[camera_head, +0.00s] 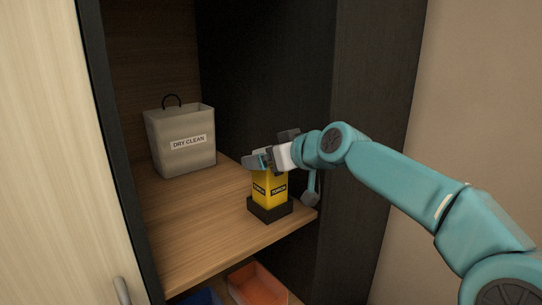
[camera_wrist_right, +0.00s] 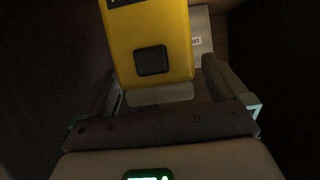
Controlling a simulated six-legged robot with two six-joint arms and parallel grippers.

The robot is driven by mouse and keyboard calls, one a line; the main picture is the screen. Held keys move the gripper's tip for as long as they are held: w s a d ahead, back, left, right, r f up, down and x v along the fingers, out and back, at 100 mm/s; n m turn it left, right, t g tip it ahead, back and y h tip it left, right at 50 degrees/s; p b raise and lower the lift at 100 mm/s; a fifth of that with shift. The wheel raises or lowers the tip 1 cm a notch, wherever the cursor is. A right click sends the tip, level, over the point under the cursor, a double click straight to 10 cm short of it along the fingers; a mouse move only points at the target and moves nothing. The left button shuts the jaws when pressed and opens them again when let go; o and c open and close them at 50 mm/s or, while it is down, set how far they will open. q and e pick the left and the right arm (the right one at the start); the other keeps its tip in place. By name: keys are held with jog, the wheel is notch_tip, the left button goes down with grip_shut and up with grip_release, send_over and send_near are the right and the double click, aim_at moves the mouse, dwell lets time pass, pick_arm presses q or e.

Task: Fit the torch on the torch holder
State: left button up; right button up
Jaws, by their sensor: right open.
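The yellow torch (camera_head: 269,190) stands upright with dark TORCH labels on its sides. Its lower end meets the black torch holder (camera_head: 271,211) on the wooden shelf; how deep it sits inside cannot be seen. My right gripper (camera_head: 262,160) is at the torch's top and hides its upper end. In the right wrist view the torch (camera_wrist_right: 150,40), with a dark square button, shows between the fingers of my open right gripper (camera_wrist_right: 160,88). The holder does not show there. My left gripper is not in view.
A grey DRY CLEAN bag (camera_head: 182,140) stands further back on the shelf (camera_head: 195,225). A dark cabinet wall (camera_head: 300,80) rises behind the torch. An orange bin (camera_head: 257,285) and a blue bin (camera_head: 203,298) are below. The shelf's front left is clear.

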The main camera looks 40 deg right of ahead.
jog(key=shift+s+r, duration=0.2)
jog(key=shift+s, duration=0.3)
jog(key=b+v, duration=0.3)
jog(key=v, duration=1.2)
jog(key=shift+s, duration=0.1)
jog(key=shift+s, duration=0.1)
